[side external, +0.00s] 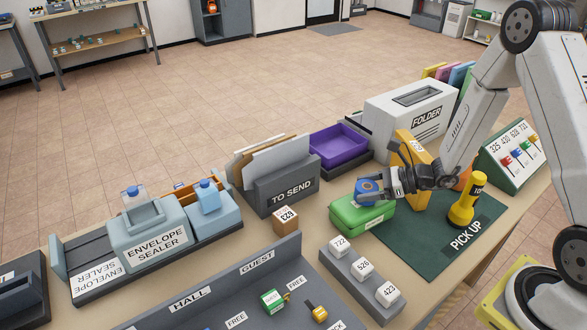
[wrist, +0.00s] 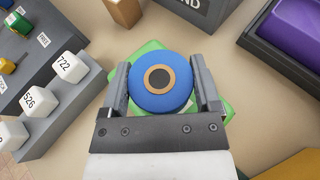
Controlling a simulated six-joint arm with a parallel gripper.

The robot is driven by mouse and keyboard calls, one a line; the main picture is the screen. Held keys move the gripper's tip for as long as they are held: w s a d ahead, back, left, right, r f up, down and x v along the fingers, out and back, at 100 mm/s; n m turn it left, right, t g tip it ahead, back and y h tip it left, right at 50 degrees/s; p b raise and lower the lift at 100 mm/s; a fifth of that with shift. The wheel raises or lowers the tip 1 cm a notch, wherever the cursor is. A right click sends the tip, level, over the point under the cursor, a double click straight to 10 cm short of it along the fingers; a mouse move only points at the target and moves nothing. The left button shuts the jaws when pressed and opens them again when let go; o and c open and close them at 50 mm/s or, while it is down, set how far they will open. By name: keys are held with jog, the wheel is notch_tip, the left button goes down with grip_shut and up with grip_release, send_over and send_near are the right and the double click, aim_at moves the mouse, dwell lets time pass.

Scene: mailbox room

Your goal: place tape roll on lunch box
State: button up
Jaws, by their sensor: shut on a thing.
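The tape roll (wrist: 160,101) is blue with a tan core ring and a dark centre. My gripper (wrist: 162,88) is shut on it, one finger on each side. In the side view, my gripper (side external: 372,187) holds the tape roll (side external: 366,190) over the green lunch box (side external: 361,218). In the wrist view, the lunch box (wrist: 151,47) shows behind the roll, mostly hidden by the roll and gripper. I cannot tell whether the roll touches the lid.
The green PICK UP mat (side external: 436,252) holds a yellow flashlight (side external: 463,205) and a yellow box (side external: 411,160). The TO SEND holder (side external: 285,188), purple tray (side external: 339,146) and a grey rack of numbered blocks (side external: 355,275) surround the lunch box.

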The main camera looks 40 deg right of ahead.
jog(key=shift+f, duration=0.45)
jog(key=o, duration=1.1)
jog(key=shift+r, duration=0.4)
jog(key=shift+s+d+r, duration=0.15)
jog(key=shift+d+r, duration=0.05)
jog(key=shift+v, duration=3.45)
jog(key=shift+s+a+f, duration=0.1)
